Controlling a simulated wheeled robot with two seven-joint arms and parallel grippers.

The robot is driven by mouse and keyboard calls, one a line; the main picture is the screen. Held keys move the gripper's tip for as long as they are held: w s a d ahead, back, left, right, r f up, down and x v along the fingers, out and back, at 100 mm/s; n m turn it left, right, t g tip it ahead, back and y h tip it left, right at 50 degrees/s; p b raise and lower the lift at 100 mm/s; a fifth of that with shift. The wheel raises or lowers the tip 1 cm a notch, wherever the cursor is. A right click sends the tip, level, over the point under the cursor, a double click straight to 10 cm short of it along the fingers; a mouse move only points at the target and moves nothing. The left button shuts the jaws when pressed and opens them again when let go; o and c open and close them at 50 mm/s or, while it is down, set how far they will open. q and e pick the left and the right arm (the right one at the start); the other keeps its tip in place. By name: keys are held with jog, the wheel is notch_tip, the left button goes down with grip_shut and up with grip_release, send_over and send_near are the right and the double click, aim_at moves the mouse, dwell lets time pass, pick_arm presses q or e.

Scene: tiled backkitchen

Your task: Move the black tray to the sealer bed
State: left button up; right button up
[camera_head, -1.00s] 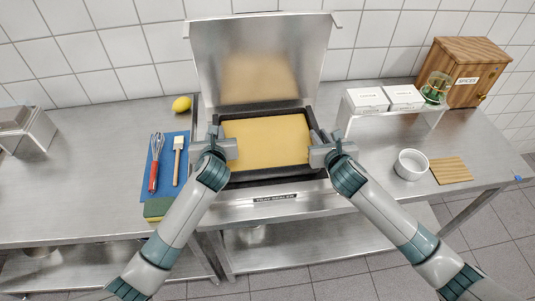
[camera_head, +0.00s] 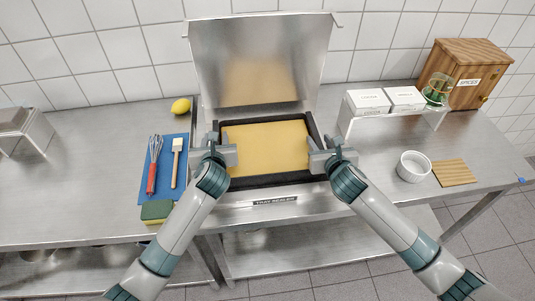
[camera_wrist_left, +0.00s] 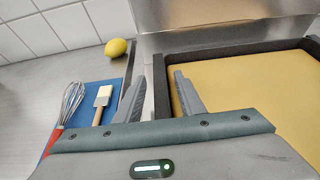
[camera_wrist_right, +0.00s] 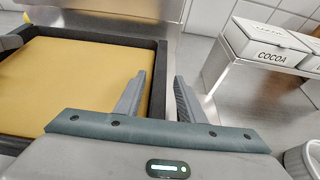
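The black tray (camera_head: 268,183) with a flat yellow filling sits in the bed of the tray sealer (camera_head: 250,211), below its raised metal lid (camera_head: 262,70). It appears level; its underside is hidden. My left gripper (camera_head: 222,142) is at the tray's left wall, with one finger inside and one outside, spread apart. The left wrist view shows the gap between these fingers (camera_wrist_left: 158,95). My right gripper (camera_head: 315,146) straddles the right wall the same way. Its fingers are also apart in the right wrist view (camera_wrist_right: 159,98).
On the left are a blue mat (camera_head: 164,185) with a whisk and brush, a sponge (camera_head: 156,210) and a lemon (camera_head: 180,106). On the right are white boxes (camera_head: 368,101) on a raised shelf, a white bowl (camera_head: 413,167) and a wooden mat (camera_head: 454,173).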

pick_arm(q)
jog(key=v, duration=1.1)
jog(key=shift+s+r, duration=0.2)
jog(key=shift+s, duration=0.15)
pick_arm(e)
jog(key=shift+s, duration=0.15)
jog(key=v, duration=1.1)
jog(key=shift+s+r, duration=0.15)
jog(key=shift+s, duration=0.2)
